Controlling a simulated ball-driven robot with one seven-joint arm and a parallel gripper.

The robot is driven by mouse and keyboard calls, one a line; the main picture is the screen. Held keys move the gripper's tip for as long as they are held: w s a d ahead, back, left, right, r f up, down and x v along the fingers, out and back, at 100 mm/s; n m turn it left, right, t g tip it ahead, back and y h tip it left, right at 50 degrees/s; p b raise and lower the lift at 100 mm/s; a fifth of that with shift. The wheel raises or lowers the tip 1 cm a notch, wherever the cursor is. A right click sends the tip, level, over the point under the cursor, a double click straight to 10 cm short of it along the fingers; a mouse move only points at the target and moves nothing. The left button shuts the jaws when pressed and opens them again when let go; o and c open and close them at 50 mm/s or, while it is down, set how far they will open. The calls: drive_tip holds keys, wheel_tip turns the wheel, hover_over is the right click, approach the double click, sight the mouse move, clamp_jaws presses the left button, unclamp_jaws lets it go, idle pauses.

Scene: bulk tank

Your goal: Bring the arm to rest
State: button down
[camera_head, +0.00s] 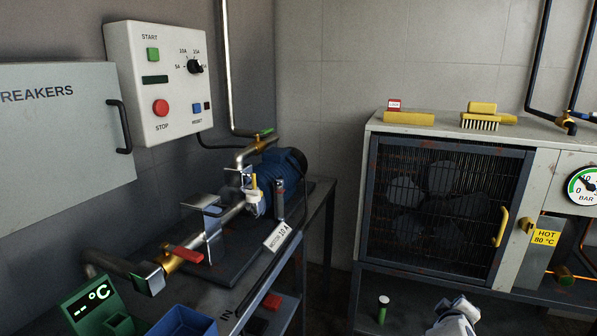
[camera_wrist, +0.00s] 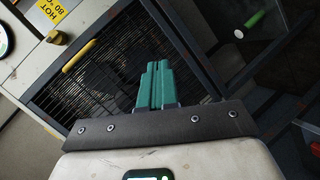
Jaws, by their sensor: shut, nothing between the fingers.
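My gripper (camera_wrist: 153,85) shows in the wrist view as two green fingers pressed together with nothing between them. Its fingers point toward the dark grille (camera_wrist: 95,80) of the cabinet, and I cannot tell how far apart they are. In the head view a white part of my arm (camera_head: 455,316) shows at the bottom edge, in front of the cabinet (camera_head: 450,130). The fingers cannot be made out there.
A steel bench (camera_head: 325,200) with a blue motor (camera_head: 284,172), pipes and valves stands at left. A yellow brush (camera_head: 482,112) lies on the cabinet. The breaker box handle (camera_head: 121,127) juts out.

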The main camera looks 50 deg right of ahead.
drive_tip(key=w+a+f+t+y, duration=0.1)
drive_tip(key=w+a+f+y, duration=0.15)
drive_tip(key=a, duration=0.35)
drive_tip(key=w+a+f+y, duration=0.1)
drive_tip(key=a+f, duration=0.2)
drive_tip(key=a, duration=0.2)
drive_tip(key=s+a+f+n+g+y, duration=0.1)
drive_tip(key=s+a+f+y, duration=0.15)
drive_tip(key=a, duration=0.75)
drive_tip(key=s+a+f+n+y, duration=0.1)
drive_tip(key=a+y, duration=0.3)
drive_tip(key=a, duration=0.5)
drive_tip(key=s+a+f+n+g+y, duration=0.1)
drive_tip(key=s+a+f+y, duration=0.15)
drive_tip(key=a, duration=0.75)
wheel_tip(320, 180, up, 19)
drive_tip(key=p, duration=1.8)
drive_tip(key=shift+a+p, duration=0.15)
drive_tip(key=shift+p, duration=0.25)
drive_tip(key=shift+w+y, duration=0.1)
drive_tip(key=shift+y, duration=0.15)
